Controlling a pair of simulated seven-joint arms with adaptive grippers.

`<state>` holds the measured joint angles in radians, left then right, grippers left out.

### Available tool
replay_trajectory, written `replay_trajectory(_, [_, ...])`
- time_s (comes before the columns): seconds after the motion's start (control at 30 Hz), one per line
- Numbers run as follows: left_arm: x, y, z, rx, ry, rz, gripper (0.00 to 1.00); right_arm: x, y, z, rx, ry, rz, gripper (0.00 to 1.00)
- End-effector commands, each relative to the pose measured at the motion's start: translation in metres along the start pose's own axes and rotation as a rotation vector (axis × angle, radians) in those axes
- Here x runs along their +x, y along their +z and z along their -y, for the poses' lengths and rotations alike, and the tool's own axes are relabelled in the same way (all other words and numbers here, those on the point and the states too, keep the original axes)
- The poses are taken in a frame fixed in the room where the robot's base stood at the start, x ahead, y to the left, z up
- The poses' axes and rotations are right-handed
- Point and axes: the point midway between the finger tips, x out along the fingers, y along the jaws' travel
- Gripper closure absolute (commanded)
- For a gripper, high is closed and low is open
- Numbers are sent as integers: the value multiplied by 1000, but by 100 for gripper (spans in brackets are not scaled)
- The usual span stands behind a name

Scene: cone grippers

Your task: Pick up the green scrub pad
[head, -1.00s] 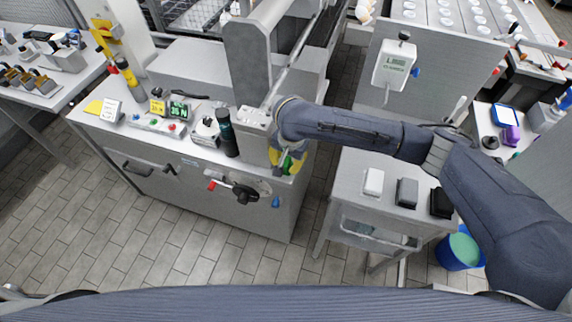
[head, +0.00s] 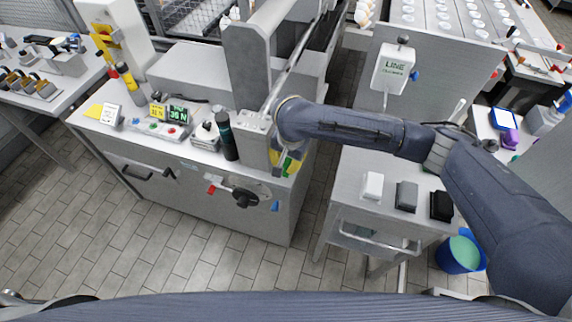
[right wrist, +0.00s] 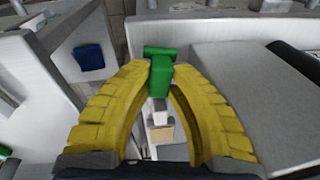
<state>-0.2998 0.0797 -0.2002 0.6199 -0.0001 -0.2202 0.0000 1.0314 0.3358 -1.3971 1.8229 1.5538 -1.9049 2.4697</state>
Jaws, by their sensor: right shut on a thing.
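My right gripper (head: 285,166) has yellow fingers and is beside the right end of the left counter, partly hidden behind its own wrist. In the right wrist view its fingertips (right wrist: 160,72) close around a green piece, which I take to be the green scrub pad (right wrist: 160,78). A green bar shape shows at its far end, just past the tips. In the head view only a small patch of green shows between the fingers. My left gripper is not in view.
A white, a grey and a black block (head: 406,195) lie on the right-hand table (head: 350,205). A dark bottle (head: 226,136) and small devices stand on the left counter (head: 200,155). A blue bucket (head: 447,263) stands at lower right. A tiled aisle separates counter and table.

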Motion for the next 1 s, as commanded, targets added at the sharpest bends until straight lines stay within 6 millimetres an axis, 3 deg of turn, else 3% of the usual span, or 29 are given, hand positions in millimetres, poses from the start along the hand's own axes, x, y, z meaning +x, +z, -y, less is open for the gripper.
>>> replay_trajectory(1.0, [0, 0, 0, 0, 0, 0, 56, -133, -14, 19, -1, -2, -4, 100])
